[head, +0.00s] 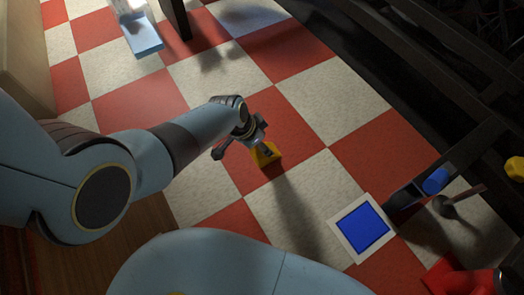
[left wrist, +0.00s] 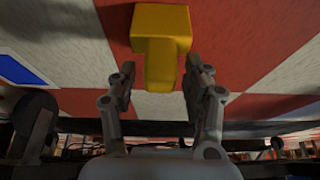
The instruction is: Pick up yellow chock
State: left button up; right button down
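The yellow chock (head: 264,154) rests on a red floor tile near the middle of the head view. In the left wrist view the chock (left wrist: 161,30) is at the top centre, with a wide block part and a narrower part pointing toward my gripper. My left gripper (head: 242,144) is right beside the chock in the head view and hides part of it. In the left wrist view my left gripper (left wrist: 160,70) is open, with one finger on each side of the chock's narrow part. A gap shows at the left finger; contact at the right finger is unclear. My right gripper is not in view.
A blue square with a white border (head: 363,228) lies on the floor to the right. A blue cylinder (head: 436,181) and a dark rod-like object (head: 446,206) are farther right. A red object (head: 465,275) is at the lower right. The checkered floor around the chock is clear.

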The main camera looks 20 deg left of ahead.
pick_arm(q)
grip_shut()
jog(key=shift+r, duration=0.1)
dwell(0.5)
